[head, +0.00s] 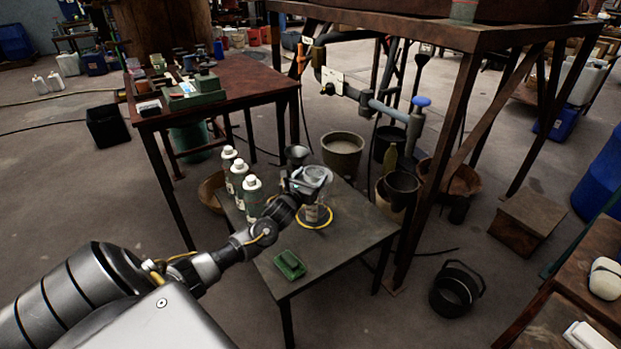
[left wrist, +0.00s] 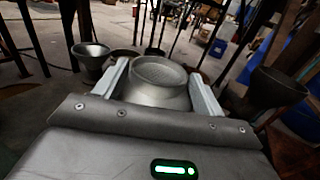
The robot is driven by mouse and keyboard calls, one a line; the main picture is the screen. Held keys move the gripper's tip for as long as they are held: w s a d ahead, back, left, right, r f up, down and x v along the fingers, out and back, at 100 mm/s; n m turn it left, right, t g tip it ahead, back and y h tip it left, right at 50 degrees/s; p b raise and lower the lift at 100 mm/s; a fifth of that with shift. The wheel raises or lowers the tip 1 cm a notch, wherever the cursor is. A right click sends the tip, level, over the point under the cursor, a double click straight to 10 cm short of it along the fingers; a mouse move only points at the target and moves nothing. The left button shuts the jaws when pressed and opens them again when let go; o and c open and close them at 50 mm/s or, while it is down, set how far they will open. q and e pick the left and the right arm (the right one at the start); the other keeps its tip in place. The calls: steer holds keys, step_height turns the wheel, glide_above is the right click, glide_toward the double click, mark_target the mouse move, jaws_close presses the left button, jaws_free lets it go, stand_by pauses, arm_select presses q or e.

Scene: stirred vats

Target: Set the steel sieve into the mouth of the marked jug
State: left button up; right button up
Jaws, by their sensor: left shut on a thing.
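The steel sieve (head: 316,174) is a round grey bowl with a mesh bottom. In the left wrist view the sieve (left wrist: 160,84) sits between the two pale fingers of my left gripper (left wrist: 160,90), which is shut on it. In the head view my left gripper (head: 306,184) is at the top of a clear jug (head: 313,213) with a pale label, standing in a yellow ring on the small dark table. The sieve is over the jug's mouth; I cannot tell whether it rests in it. The gripper hides part of the jug. My right gripper is out of view.
Several white-capped bottles (head: 239,177) stand left of the jug on the small table (head: 347,248). A dark funnel-like cup (head: 297,154) is behind, a green block (head: 290,264) in front. The table's right front is clear.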

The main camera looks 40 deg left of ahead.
arm_select(q)
steer(key=shift+f, duration=0.15)
steer(key=shift+f, duration=0.35)
steer(key=shift+f+b, duration=0.2)
steer(key=shift+b, duration=0.15)
steer(key=shift+f, duration=0.35)
steer(key=shift+f, duration=0.15)
steer(key=shift+f+b, duration=0.1)
steer(key=shift+b, duration=0.2)
stand_by(0.4)
steer(key=o, duration=1.1)
steer(key=shift+c, duration=0.2)
